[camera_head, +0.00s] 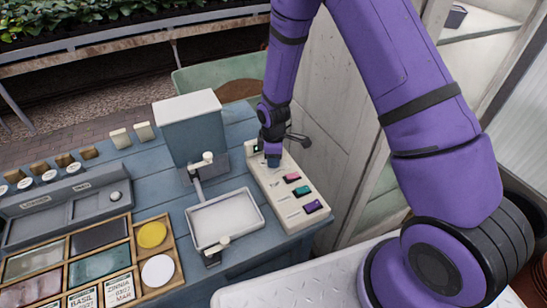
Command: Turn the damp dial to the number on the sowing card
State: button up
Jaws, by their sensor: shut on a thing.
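My gripper (273,160) points down at the far end of a cream panel (287,213) at the right of the blue bench. It is shut on a small blue-grey piece (273,163), mostly hidden by the fingers; I cannot tell whether this is a dial. Pink, green and purple pieces sit in a row nearer on the panel. A small round knob (116,196) is on the grey unit at the left, apart from my gripper. Cards reading BASIL (84,299) and ZINNIA (120,288) lie in the wooden tray at the lower left; their small print is hard to read.
A white shallow pan (225,218) with upright posts stands beside the cream panel, in front of a grey-white box (190,125). A wooden divided tray (170,239) holds yellow and white discs. A pale wall (335,110) stands close to the right of my gripper.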

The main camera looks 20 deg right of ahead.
jog(key=m, duration=2.2)
jog(key=shift+m, duration=0.4)
dwell(0.3)
jog(key=o, duration=0.9)
notch_tip(320, 180, up, 11)
jog(key=shift+f, duration=0.1)
